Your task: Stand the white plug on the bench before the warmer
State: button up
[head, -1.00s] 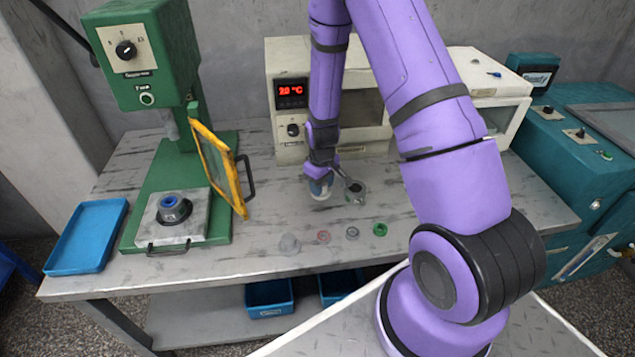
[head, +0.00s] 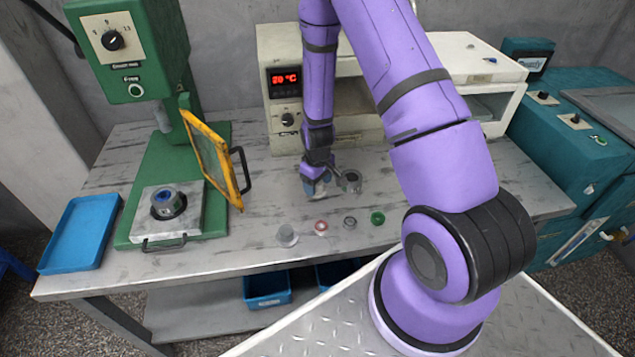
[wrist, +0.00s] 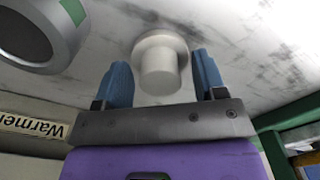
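The white plug (wrist: 160,60) shows in the wrist view, its wide flange on the bench side and its narrower stem towards my gripper. My gripper (wrist: 163,80) is open, with one blue finger on each side of the plug and a visible gap to each. In the head view my gripper (head: 315,190) is low over the bench (head: 250,250), in front of the warmer (head: 286,130); the plug is mostly hidden there. The warmer's label shows upside down in the wrist view (wrist: 30,128).
A grey metal cylinder (head: 350,182) stands close right of my gripper. A pale cap (head: 287,236), red ring (head: 321,227), grey ring (head: 350,222) and green ring (head: 377,218) lie nearer the front edge. A green press (head: 140,215) with an open yellow guard (head: 212,160) is left.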

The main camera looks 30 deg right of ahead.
jog(key=shift+r, duration=0.15)
jog(key=s+a+r+m+t, duration=0.1)
jog(key=s+a+r, duration=0.15)
jog(key=r, duration=1.45)
jog(key=s+a+r+t, duration=0.1)
jog(key=s+a+r, duration=0.15)
jog(key=r, duration=1.45)
jog(key=s+a+r+m+t, duration=0.1)
jog(key=s+r, duration=0.5)
jog(key=s, duration=0.3)
jog(key=s+a+r+m+t, duration=0.1)
jog(key=s+r+t, duration=0.1)
jog(key=s+r, duration=0.5)
jog(key=s, duration=0.3)
jog(key=shift+r, duration=0.2)
